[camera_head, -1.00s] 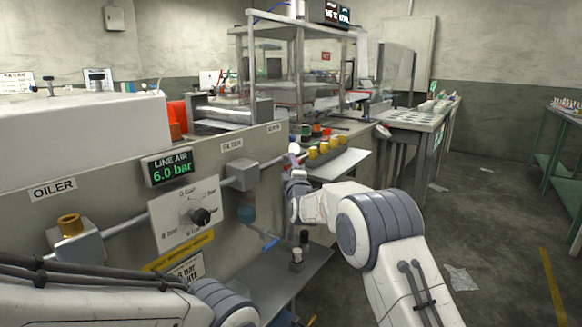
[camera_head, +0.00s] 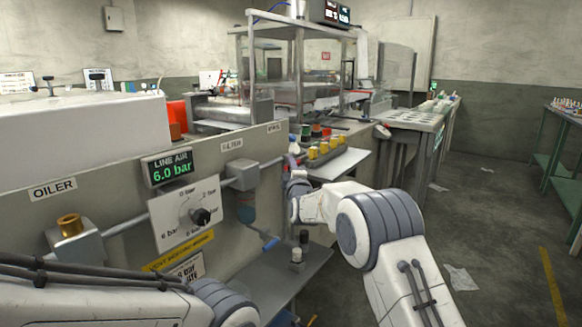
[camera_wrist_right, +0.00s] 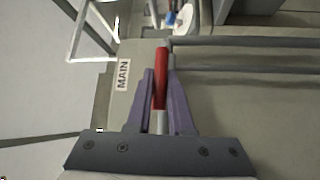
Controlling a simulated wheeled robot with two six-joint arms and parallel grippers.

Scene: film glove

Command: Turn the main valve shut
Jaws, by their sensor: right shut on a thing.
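The main valve's lever has a red grip (camera_wrist_right: 161,78) and shows in the right wrist view beside a MAIN label (camera_wrist_right: 123,74). My right gripper (camera_wrist_right: 161,100) has its two purple fingers shut on the red grip, one on each side. In the head view my right gripper (camera_head: 290,164) is at the right end of the machine's front panel, below the MAIN label (camera_head: 274,127). There the lever is mostly hidden by the gripper. The line air display (camera_head: 170,167) reads 6.0 bar. My left gripper is out of view; only its arm shows at lower left.
A dial plate with a black knob (camera_head: 200,216) is on the panel, left of a grey pipe block (camera_head: 243,176). A blue handle (camera_head: 270,244) hangs lower down. Yellow, red and green items (camera_head: 318,147) stand right of the gripper. The floor at right is mostly clear.

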